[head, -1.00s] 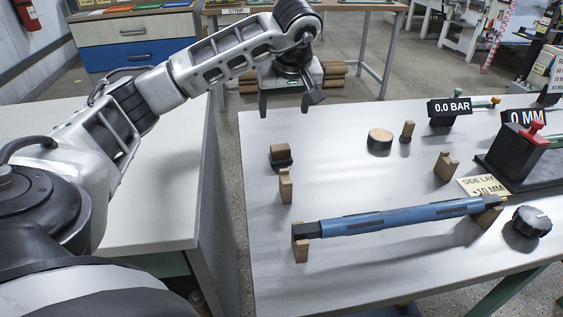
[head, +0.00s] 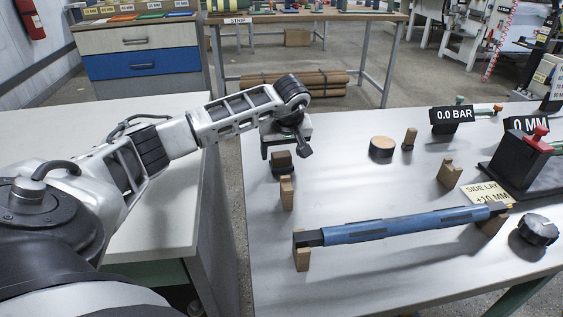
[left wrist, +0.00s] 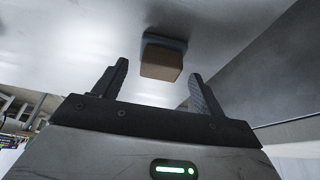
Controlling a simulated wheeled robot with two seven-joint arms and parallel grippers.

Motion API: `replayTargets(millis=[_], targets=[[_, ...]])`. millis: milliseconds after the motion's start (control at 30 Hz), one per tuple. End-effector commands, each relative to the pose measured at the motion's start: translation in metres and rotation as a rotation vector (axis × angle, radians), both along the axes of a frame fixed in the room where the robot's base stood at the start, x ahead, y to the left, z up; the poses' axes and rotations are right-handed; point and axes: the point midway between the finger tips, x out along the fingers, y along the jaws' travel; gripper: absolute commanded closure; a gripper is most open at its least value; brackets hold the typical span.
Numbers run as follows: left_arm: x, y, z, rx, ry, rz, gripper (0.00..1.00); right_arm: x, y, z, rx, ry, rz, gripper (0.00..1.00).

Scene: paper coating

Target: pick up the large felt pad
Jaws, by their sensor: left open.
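The felt pad is a small block (head: 283,168) with a wooden top and a dark felt-like base. It lies at the left end of the table, partly hidden behind my gripper in the head view. The left wrist view shows its wooden part and grey-blue base (left wrist: 162,60). My left gripper (head: 285,154) is open and empty, just above the block. In the left wrist view the two fingers (left wrist: 159,72) stand apart, with the block ahead between their tips. I see no contact. My right gripper is out of view.
A blue bar (head: 400,225) rests on wooden supports across the front. A round wood-topped piece (head: 382,146) and a small wooden peg (head: 409,139) stand to the right. A wooden post (head: 287,193) stands just in front of the block. A black knob (head: 538,228) is far right.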

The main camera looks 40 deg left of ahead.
Motion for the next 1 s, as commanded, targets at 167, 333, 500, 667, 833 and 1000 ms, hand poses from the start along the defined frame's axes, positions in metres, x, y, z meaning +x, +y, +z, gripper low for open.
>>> replayTargets(millis=[167, 333, 500, 667, 833, 1000], targets=[[0.002, 0.003, -0.010, 0.000, 0.000, -0.001, 0.29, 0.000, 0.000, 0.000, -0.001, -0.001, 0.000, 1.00], [0.002, 0.003, -0.010, 0.000, 0.000, -0.001, 0.29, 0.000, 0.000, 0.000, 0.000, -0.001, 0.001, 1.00], [0.002, 0.003, -0.010, 0.000, 0.000, -0.001, 0.74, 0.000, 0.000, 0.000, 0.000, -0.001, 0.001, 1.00], [0.002, 0.003, -0.009, 0.000, 0.000, -0.001, 0.78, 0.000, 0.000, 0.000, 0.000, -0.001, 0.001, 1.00], [0.002, 0.003, -0.008, 0.001, -0.001, -0.001, 0.78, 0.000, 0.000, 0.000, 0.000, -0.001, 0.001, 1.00], [0.003, 0.004, 0.003, 0.001, -0.004, -0.001, 0.78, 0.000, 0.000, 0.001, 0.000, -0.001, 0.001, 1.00]])
